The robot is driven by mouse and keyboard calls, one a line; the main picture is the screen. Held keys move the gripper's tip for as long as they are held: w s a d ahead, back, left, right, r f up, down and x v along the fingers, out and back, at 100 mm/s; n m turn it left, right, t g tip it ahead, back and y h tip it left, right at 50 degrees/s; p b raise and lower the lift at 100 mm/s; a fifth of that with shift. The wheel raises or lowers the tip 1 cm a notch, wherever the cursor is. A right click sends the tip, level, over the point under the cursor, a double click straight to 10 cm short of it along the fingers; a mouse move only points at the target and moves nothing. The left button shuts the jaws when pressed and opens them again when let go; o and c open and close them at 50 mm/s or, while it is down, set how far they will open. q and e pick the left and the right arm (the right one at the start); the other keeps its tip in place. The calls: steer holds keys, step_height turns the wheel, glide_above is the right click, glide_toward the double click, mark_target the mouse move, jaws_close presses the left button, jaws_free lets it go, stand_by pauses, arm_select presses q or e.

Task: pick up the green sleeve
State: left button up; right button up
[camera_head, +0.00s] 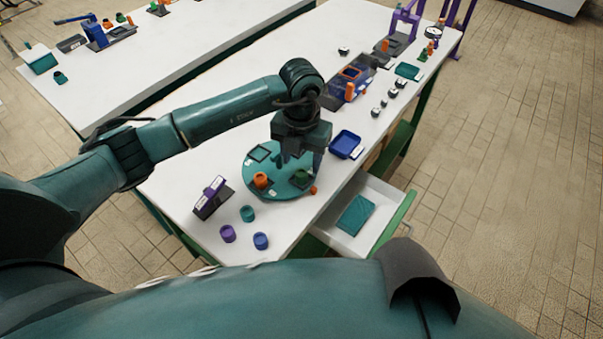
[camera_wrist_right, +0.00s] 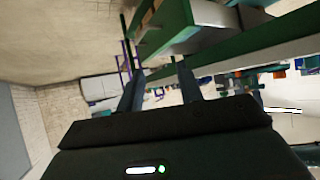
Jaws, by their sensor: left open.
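A dark green sleeve (camera_head: 301,178) stands on the right part of a round teal turntable (camera_head: 278,192) on the white table. An orange sleeve (camera_head: 261,180) stands to its left on the same disc. My left gripper (camera_head: 301,161) points down above the disc, with its fingers apart and nothing seen between them. It is close above the green sleeve; whether they touch cannot be told. My right gripper (camera_wrist_right: 160,72) shows in the right wrist view with its fingers apart and empty.
Teal (camera_head: 248,213), purple (camera_head: 228,233) and blue (camera_head: 261,240) cups stand at the table's near end beside a tilted purple-grey stand (camera_head: 211,197). A blue tray (camera_head: 346,144) lies right of the disc. An open drawer (camera_head: 346,226) juts out at the right.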

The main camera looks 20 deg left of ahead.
mark_target(301, 173)
arm_select(q)
step_height(301, 173, down, 4)
steer(key=shift+f+p, duration=0.25)
steer(key=shift+p, duration=0.1)
steer(key=shift+c, duration=0.3)
steer(key=shift+w+r, duration=0.1)
steer(key=c, duration=1)
